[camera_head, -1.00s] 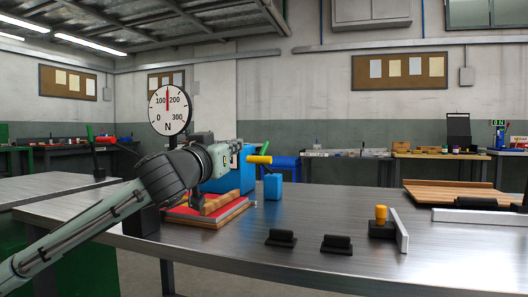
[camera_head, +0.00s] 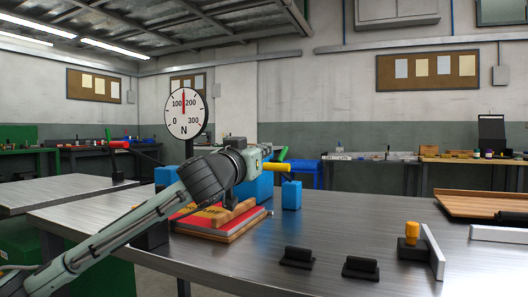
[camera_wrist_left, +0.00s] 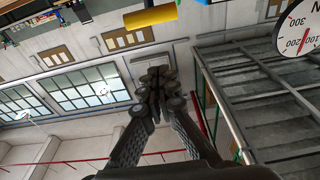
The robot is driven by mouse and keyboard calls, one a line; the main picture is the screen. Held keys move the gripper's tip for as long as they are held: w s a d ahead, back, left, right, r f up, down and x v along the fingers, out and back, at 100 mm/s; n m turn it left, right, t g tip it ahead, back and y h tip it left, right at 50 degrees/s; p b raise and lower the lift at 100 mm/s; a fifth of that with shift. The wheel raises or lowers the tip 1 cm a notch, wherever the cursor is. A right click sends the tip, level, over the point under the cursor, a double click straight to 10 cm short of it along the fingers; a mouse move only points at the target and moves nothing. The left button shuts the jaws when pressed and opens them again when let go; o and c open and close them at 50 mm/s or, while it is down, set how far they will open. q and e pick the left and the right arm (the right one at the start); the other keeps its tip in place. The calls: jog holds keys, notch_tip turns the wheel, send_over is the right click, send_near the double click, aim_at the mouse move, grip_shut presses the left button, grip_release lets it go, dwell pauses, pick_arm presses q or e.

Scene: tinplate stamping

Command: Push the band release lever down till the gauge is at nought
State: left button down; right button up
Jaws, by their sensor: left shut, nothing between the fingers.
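The round gauge (camera_head: 186,115) stands on a post behind the bench, its red needle near upright between 100 and 200. What seems to be the band release lever is a yellow handle (camera_head: 278,167), sticking out to the right beside a blue block. It also shows in the left wrist view (camera_wrist_left: 150,16), along the top edge. My left gripper (camera_wrist_left: 157,85) is shut and empty, its fingertips apart from the handle in that view. In the head view its fingers are largely hidden by my wrist. My right gripper is not in view.
A red-topped wooden board (camera_head: 222,223) lies under my left wrist. A small blue block (camera_head: 291,195) stands right of it. Black blocks (camera_head: 297,257) and a yellow-knobbed fixture (camera_head: 412,240) sit further right.

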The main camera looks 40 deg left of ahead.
aim_at(275, 167)
pick_arm(q)
jog(key=p+x, duration=0.1)
jog(key=x, duration=0.6)
jog(key=shift+w+r, duration=0.2)
jog(key=shift+w, duration=0.1)
jog(key=shift+s+d+f+b, duration=0.1)
jog(key=shift+s+f+b, duration=0.1)
jog(key=shift+f, duration=0.5)
jog(key=shift+s+a+f+b, duration=0.1)
jog(key=shift+f+b, duration=0.05)
jog(key=shift+f, duration=0.55)
jog(key=shift+s+d+f+b, duration=0.1)
jog(key=shift+f+b, duration=0.1)
jog(key=shift+f, duration=0.55)
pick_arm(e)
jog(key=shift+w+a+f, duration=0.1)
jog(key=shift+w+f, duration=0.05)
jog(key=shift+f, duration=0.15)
pick_arm(q)
jog(key=shift+f, duration=0.1)
